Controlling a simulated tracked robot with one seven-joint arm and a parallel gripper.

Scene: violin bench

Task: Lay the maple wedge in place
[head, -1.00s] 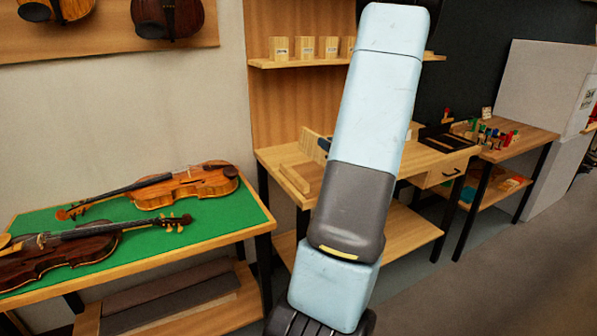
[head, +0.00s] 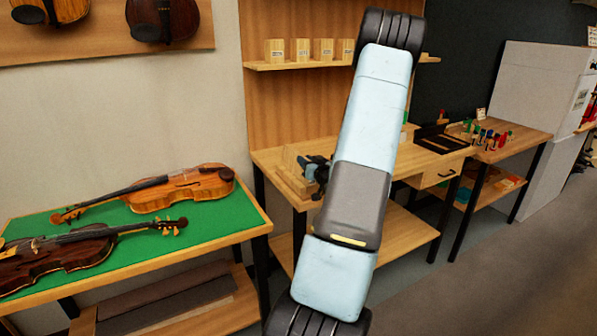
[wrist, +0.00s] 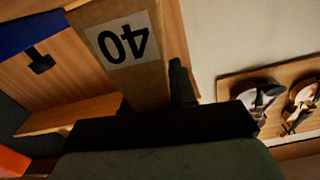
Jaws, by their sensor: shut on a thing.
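A pale wooden piece with a white label reading 40 fills the top middle of the wrist view (wrist: 140,75); I take it for the maple wedge. In the head view, the wedge (head: 292,158) stands near the left end of the workbench. My gripper (head: 310,165) is shut on it from the right. A dark finger lies against the piece in the wrist view. A low wooden rail (head: 296,182) sits on the bench just in front of the wedge. I cannot tell whether the wedge touches the bench or the rail, and its lower part is hidden.
The workbench (head: 410,160) is partly hidden by my arm. A shelf (head: 285,66) with several labelled blocks hangs above it. A green-topped table (head: 215,222) with two violins stands to the left. Small tools (head: 485,138) stand on the right bench.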

